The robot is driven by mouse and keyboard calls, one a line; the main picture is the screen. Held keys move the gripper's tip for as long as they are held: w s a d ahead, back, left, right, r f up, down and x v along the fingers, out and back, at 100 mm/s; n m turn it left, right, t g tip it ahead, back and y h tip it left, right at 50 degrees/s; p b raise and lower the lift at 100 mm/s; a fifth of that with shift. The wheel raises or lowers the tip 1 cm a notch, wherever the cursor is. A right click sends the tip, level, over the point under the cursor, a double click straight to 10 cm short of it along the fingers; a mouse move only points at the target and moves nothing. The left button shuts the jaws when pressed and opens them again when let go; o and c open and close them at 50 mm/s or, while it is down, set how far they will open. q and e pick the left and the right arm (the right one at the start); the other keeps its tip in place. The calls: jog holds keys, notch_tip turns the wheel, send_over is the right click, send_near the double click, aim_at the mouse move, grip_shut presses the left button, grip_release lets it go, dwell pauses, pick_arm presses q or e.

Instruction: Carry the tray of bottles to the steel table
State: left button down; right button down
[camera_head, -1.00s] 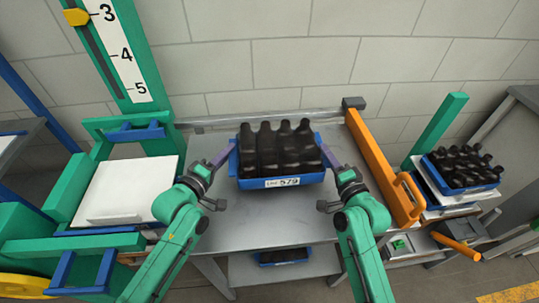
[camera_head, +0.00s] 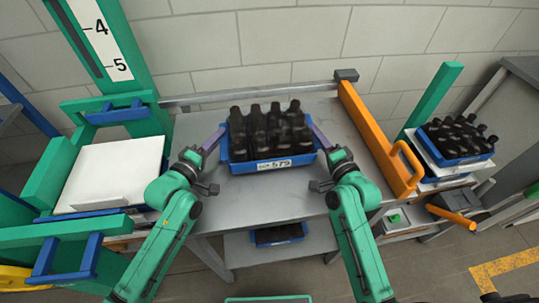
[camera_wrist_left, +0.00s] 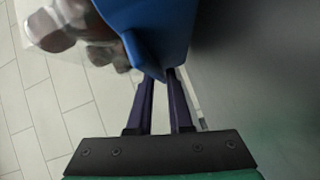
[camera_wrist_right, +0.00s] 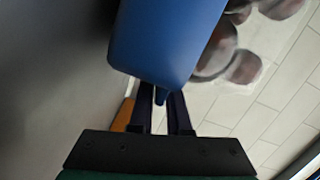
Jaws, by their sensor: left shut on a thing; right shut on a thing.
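A blue tray (camera_head: 242,168) with a white label reading 579 holds several dark bottles (camera_head: 268,130). It is over the grey steel table (camera_head: 240,205), near its middle; I cannot tell whether it touches the top. My left gripper (camera_head: 220,135) is shut on the tray's left end, and my right gripper (camera_head: 314,130) on its right end. In the left wrist view the purple fingers (camera_wrist_left: 162,82) meet at the blue tray wall (camera_wrist_left: 165,30). In the right wrist view the fingers (camera_wrist_right: 160,95) meet at the opposite wall (camera_wrist_right: 165,40). The tray looks level.
An orange rail (camera_head: 372,135) runs along the table's right side. Another blue tray of bottles (camera_head: 457,161) stands on a stand at the right. A further tray (camera_head: 279,236) sits on the lower shelf. A green lift with a white plate (camera_head: 110,172) stands at left. The tabletop front is bare.

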pick_arm(q)
jog(key=shift+f+b, duration=0.35)
jog(key=shift+f, duration=0.2)
pick_arm(e)
jog(key=shift+f, duration=0.55)
pick_arm(q)
jog(key=c, duration=0.8)
grip_release()
jog(key=shift+r+p, duration=0.15)
jog(key=shift+p, duration=0.15)
jog(key=shift+c, duration=0.2)
pick_arm(e)
jog(key=c, duration=0.9)
grip_release()
jog(key=shift+r, duration=0.2)
pick_arm(q)
jog(key=shift+s, duration=0.1)
pick_arm(e)
jog(key=shift+s, duration=0.1)
pick_arm(q)
jog(key=shift+r, duration=0.1)
